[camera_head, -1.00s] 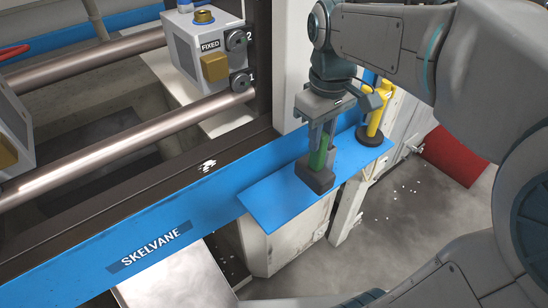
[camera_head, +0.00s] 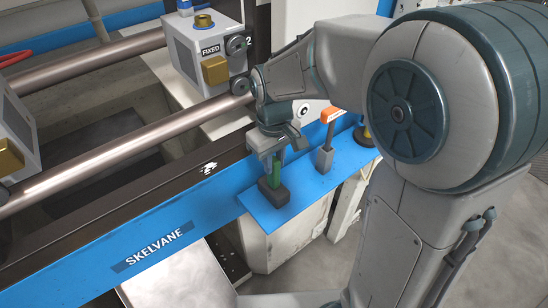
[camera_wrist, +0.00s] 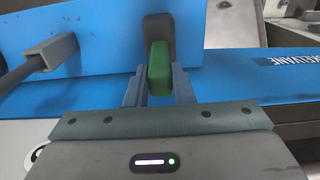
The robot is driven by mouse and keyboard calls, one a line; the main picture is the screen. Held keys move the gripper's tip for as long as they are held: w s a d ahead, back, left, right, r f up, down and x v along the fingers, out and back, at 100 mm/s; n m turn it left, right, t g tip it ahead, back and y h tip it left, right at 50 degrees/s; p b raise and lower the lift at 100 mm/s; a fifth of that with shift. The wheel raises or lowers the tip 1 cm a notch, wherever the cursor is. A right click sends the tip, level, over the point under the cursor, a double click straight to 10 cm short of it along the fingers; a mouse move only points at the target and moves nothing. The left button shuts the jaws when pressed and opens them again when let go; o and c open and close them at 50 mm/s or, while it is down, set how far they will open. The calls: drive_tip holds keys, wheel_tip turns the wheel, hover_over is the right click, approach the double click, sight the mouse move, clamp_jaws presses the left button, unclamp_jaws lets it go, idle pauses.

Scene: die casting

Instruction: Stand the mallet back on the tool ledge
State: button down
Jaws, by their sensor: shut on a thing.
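The mallet (camera_head: 273,191) has a dark grey block head and a green handle. It is upright, head down, over the near part of the blue tool ledge (camera_head: 298,200). My gripper (camera_head: 274,164) is above it, shut on the green handle. In the wrist view the green handle (camera_wrist: 159,70) sits between my two fingers (camera_wrist: 158,88), with the dark head beyond it over the blue surface (camera_wrist: 100,22). The head looks on or very close to the ledge; I cannot tell whether it touches.
An orange-topped tool (camera_head: 326,135) with a grey block stands on the ledge to the right of the mallet. A black round base (camera_head: 363,136) shows farther back, partly hidden by my arm. The blue SKELVANE beam (camera_head: 150,248) runs along the ledge's left side.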

drive_tip(key=c, duration=1.3)
unclamp_jaws()
drive_tip(key=shift+o, duration=0.2)
drive_tip(key=shift+r, duration=0.1)
wheel_tip(320, 180, up, 12)
drive_tip(key=s+d+f+m+t, duration=0.3)
drive_tip(key=s+d+f+m, duration=0.3)
drive_tip(key=s+d, duration=0.6)
drive_tip(key=shift+s+f+m+b, duration=0.3)
drive_tip(key=shift+f+m+b, duration=0.1)
drive_tip(key=shift+f, duration=0.15)
